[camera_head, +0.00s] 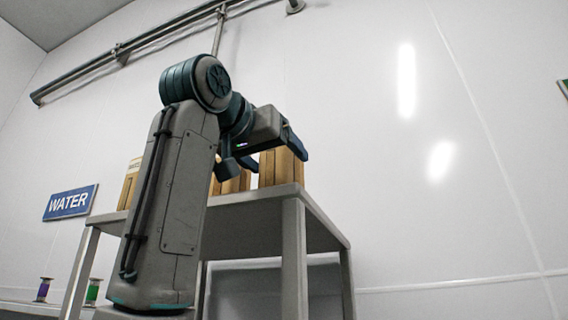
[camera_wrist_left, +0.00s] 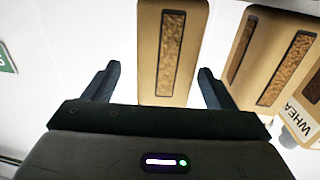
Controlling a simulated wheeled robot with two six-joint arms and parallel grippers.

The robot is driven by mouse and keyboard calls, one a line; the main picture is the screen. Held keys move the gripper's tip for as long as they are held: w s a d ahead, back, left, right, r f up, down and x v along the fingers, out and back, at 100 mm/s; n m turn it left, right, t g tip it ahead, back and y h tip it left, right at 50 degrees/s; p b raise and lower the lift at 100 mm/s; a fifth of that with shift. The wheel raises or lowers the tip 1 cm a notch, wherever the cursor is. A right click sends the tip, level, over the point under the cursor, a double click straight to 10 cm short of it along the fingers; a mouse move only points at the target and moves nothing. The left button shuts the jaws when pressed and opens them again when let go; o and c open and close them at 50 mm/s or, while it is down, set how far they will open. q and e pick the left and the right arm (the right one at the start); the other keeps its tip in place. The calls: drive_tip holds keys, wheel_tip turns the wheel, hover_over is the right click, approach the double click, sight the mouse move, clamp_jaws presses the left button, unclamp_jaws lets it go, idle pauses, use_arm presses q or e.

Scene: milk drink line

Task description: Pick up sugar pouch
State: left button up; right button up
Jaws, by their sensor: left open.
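My left gripper (camera_head: 266,163) is open at the shelf top, among tan pouches. In the left wrist view its two fingers (camera_wrist_left: 158,72) stand on either side of a tan pouch (camera_wrist_left: 187,90) with a long window of brown grains. The pouch is upright between the fingers, with a gap visible on each side. In the head view a tan pouch (camera_head: 281,168) shows behind the gripper. I cannot read a label on it, so I cannot tell whether it is sugar. My right gripper is not in view.
More tan pouches (camera_wrist_left: 270,58) stand to the right in the wrist view, one lettered "WHEA". The grey shelf (camera_head: 293,245) carries the pouches. A blue WATER sign (camera_head: 70,203) is on the wall at left. Purple (camera_head: 43,290) and green (camera_head: 93,291) items stand lower left.

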use_arm(q)
drive_tip(key=w+p, duration=0.1)
drive_tip(key=w+d+p, duration=0.1)
drive_tip(key=w+r+p, duration=0.1)
drive_tip(key=shift+w+d, duration=0.15)
drive_tip(key=shift+w, duration=0.15)
drive_tip(key=shift+w+d+f, duration=0.2)
drive_tip(key=shift+w+d, duration=0.05)
drive_tip(key=shift+w, duration=0.1)
drive_tip(key=shift+s+a, duration=0.15)
drive_tip(key=shift+s, duration=0.05)
drive_tip(key=c, duration=1.4)
drive_tip(key=shift+r, duration=0.1)
drive_tip(key=shift+c, duration=0.4)
